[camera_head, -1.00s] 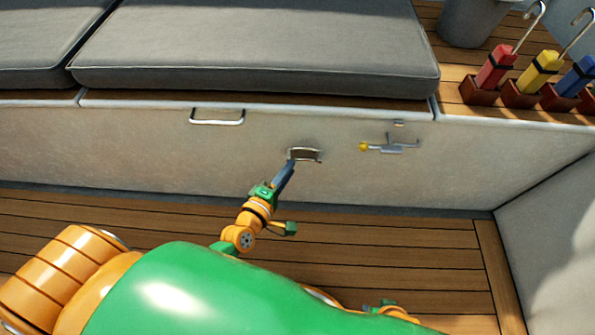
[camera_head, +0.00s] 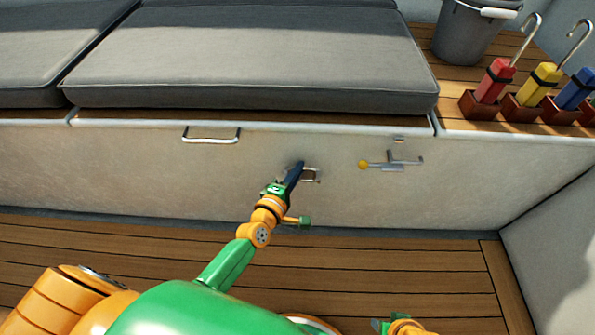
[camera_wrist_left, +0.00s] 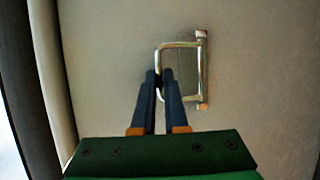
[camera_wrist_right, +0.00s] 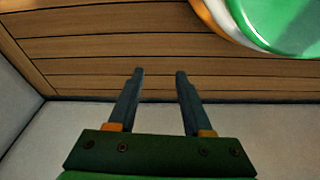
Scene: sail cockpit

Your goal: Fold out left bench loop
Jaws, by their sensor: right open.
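The bench loop (camera_head: 312,181) is a small silver metal loop on the pale front panel of the bench. In the left wrist view the loop (camera_wrist_left: 186,44) stands out from its dark plate, with its mounts at the right. My left gripper (camera_head: 298,168) is at the loop. In the left wrist view its fingers (camera_wrist_left: 159,74) are close together, with the loop's outer bar between the tips; the tips hide part of that bar. My right gripper (camera_wrist_right: 159,72) is open and empty, pointing over the wooden floor.
A silver handle (camera_head: 211,138) is left of the loop, and a latch with a yellow knob (camera_head: 363,164) is right of it. Grey cushions (camera_head: 250,60) lie above. A bucket (camera_head: 470,30) and red, yellow and blue handles in holders stand at upper right.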

